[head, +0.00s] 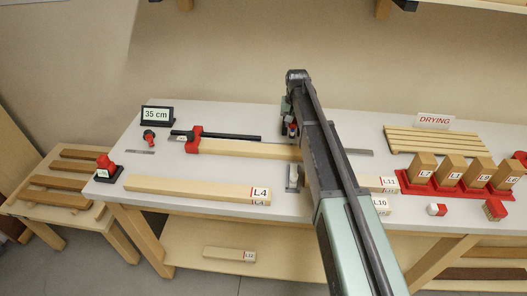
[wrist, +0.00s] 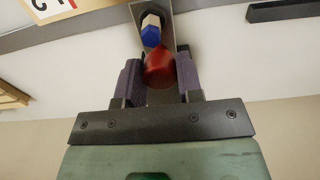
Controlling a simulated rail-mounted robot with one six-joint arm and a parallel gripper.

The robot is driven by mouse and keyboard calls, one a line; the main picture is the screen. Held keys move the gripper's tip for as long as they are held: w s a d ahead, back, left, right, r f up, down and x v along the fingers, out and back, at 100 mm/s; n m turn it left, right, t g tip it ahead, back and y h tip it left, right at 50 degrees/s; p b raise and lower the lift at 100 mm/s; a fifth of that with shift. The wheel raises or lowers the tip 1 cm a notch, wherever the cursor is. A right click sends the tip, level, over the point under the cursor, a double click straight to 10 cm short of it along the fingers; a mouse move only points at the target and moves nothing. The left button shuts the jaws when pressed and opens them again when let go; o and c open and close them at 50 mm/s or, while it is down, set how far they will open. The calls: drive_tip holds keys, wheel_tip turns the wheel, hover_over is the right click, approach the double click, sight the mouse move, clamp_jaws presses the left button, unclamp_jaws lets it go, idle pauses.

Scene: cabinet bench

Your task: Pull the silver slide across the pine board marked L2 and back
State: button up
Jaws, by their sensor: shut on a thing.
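My gripper (wrist: 160,75) is shut on a red rounded grip in the wrist view. The grip stands in front of a silver-grey metal piece (wrist: 183,28), which seems to be the slide. A blue and white pin (wrist: 151,30) shows just above it. In the head view my gripper (head: 291,127) is over the middle of the bench, and my arm hides much around it. A pine board (head: 250,149) lies behind the L4 board, its left end in a red stop (head: 194,139) and its right end hidden. An upside-down, cropped label (wrist: 52,8) shows in the wrist view; L2 cannot be confirmed.
The L4 board (head: 195,188) lies along the front. A black bar (head: 220,137) and a 35 cm sign (head: 157,115) are at the back left. A small grey block (head: 292,177) stands beside my arm. A red rack (head: 450,188) with several blocks is at right.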

drive_tip(key=shift+s+a, duration=0.25)
drive_tip(key=shift+s, duration=1.05)
drive_tip(key=shift+s+a, duration=0.25)
drive_tip(key=shift+s, duration=1.1)
drive_tip(key=shift+s+a, duration=0.25)
drive_tip(key=shift+s, duration=1.05)
drive_tip(key=shift+w+d, duration=0.25)
drive_tip(key=shift+w, duration=1.2)
drive_tip(key=shift+w+d, duration=0.3)
drive_tip(key=shift+w, duration=1.2)
drive_tip(key=shift+w+d, duration=0.25)
drive_tip(key=shift+w, duration=1.2)
drive_tip(key=o, duration=0.8)
drive_tip(key=shift+r, duration=0.1)
